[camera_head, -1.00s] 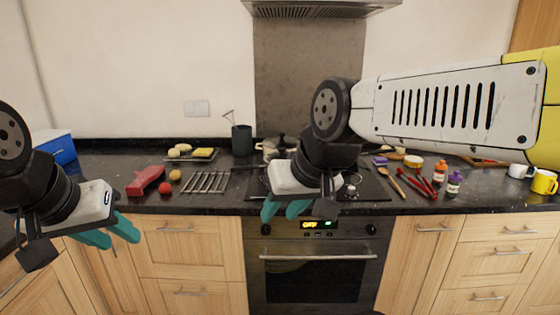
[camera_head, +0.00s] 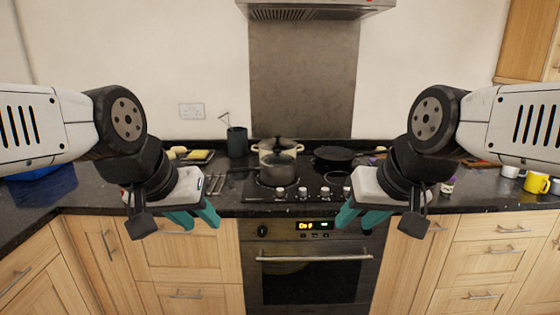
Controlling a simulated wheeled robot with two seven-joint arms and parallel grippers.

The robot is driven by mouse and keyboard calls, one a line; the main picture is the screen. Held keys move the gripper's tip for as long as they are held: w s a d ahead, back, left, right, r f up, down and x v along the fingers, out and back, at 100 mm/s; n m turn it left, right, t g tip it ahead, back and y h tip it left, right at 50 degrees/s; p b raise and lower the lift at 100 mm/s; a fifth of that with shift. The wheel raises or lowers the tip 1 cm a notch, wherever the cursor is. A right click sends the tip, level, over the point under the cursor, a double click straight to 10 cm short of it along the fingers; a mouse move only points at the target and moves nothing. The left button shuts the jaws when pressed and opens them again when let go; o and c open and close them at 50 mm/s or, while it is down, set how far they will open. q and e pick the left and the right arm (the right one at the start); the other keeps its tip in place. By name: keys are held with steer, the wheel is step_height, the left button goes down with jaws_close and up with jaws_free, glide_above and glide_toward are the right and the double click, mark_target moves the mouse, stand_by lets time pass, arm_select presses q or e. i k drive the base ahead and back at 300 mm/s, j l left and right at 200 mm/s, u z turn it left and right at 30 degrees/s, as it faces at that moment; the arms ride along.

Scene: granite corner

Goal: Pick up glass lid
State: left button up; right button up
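A pot (camera_head: 278,174) stands on the hob at the back centre. What looks like the glass lid (camera_head: 277,148) is at the top of the pot, with a dark knob. It is too small to tell how it sits. My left gripper (camera_head: 196,217) hangs in front of the counter edge, left of the pot, with its teal fingers apart and nothing between them. My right gripper (camera_head: 359,217) hangs in front of the counter edge, right of the pot, also with fingers apart and empty. Both are apart from the lid and nearer to me.
A dark frying pan (camera_head: 338,154) sits behind and right of the pot. A dark utensil holder (camera_head: 237,141) and a tray (camera_head: 198,157) with yellow food stand to the left. A yellow mug (camera_head: 537,183) is at far right. The oven (camera_head: 315,268) is below the hob.

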mark_target(275, 160)
steer(key=i, duration=1.5)
